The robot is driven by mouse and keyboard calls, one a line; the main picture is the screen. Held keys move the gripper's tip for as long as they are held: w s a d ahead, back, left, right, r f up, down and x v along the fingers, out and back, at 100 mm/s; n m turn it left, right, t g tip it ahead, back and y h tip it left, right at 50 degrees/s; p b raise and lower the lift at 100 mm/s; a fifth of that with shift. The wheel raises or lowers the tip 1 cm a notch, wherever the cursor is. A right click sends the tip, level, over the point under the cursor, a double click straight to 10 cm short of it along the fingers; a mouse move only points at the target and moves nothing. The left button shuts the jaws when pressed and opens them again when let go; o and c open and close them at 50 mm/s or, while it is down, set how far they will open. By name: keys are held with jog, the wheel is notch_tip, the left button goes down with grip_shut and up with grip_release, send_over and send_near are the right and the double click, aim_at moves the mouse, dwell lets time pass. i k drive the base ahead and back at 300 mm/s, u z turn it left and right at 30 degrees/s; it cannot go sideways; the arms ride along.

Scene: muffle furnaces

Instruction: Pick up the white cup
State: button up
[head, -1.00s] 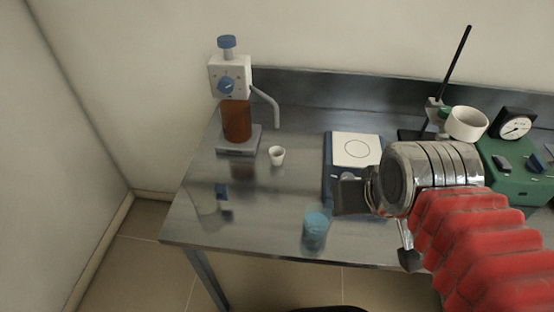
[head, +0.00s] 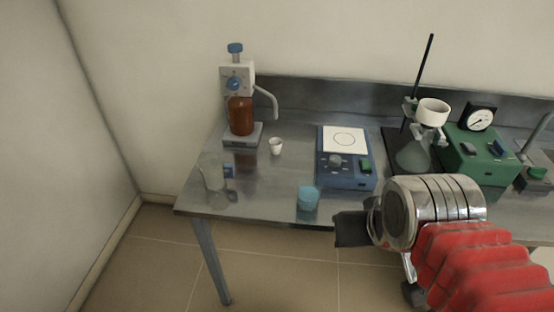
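The small white cup (head: 276,146) stands upright on the steel table (head: 262,180), just right of the bottle dispenser's base. My gripper (head: 352,229) shows at the end of the arm, in front of the table's front edge, to the right of and nearer than the cup. It is well apart from the cup. One dark finger part shows from the side, and the rest is hidden behind the metal wrist, so I cannot tell whether it is open or shut.
A brown bottle (head: 241,116) with a dispenser stands left of the cup. A glass beaker (head: 212,172) and a blue cup (head: 308,197) are near the front edge. A blue hotplate (head: 345,178), a flask with a white funnel (head: 433,112) and a green device (head: 480,156) stand to the right.

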aim_at(275, 144)
jog(key=z, duration=0.05)
jog(key=k, duration=0.55)
jog(key=u, duration=1.1)
jog(key=i, duration=1.5)
